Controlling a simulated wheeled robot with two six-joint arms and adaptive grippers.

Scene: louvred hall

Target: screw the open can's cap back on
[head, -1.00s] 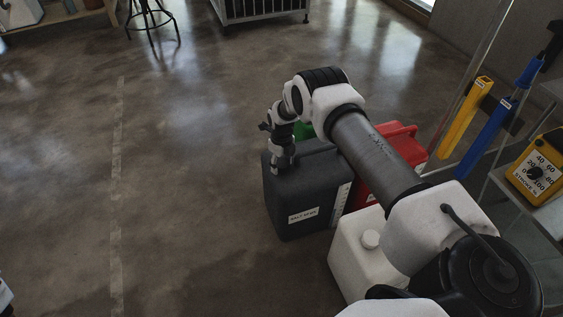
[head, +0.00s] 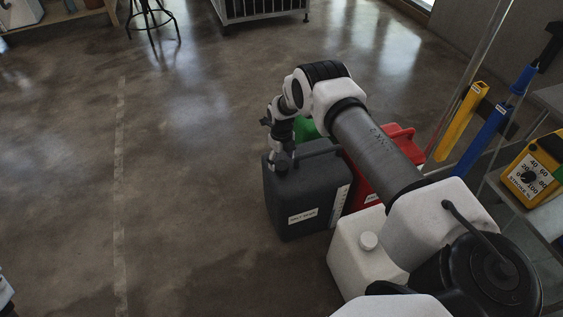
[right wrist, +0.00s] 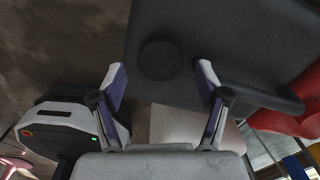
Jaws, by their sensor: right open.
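A dark grey can (head: 300,200) with a white label stands upright on the floor, its handle on top. A round dark cap (right wrist: 160,59) sits on its top; it also shows small in the head view (head: 281,167). I cannot tell how tightly it sits. My right gripper (head: 281,158) is just above the cap, pointing down. In the right wrist view its fingers (right wrist: 161,76) are spread apart with nothing between the pads, and the cap lies a little beyond their tips.
A white can (head: 345,250) with a white cap stands in front of the grey can. A red can (head: 400,140) and a green one (head: 306,128) stand behind. A shelf with a yellow dial box (head: 535,172) is at the right. The floor at left is clear.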

